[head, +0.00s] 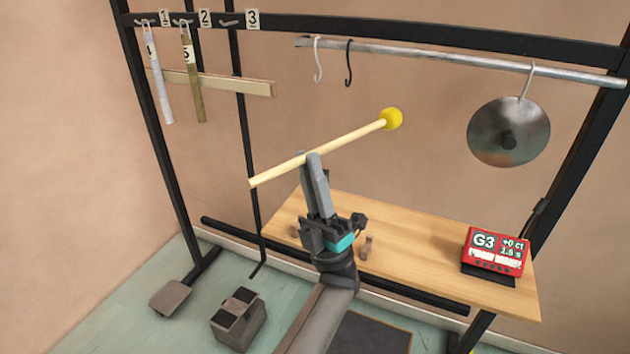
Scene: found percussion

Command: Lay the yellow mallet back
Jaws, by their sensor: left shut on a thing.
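The yellow mallet (348,142) has a pale wooden stick and a round yellow head. It is held in the air, tilted, with its head up to the right and its tail down to the left. My left gripper (311,157) is shut on the stick, left of its middle. The wooden table (410,232) stands behind and below the gripper. Two small brown pegs, one of them a peg (366,247) right of my gripper, stand on the table; my gripper partly hides that area. My right gripper is not in view.
A red tuner display (496,251) reading G3 stands at the table's right. A metal pan lid (508,132) and empty hooks (318,60) hang from a grey rail (450,60). Two bars (158,75) hang at hooks 1 and 2. A grey box (238,320) is on the floor.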

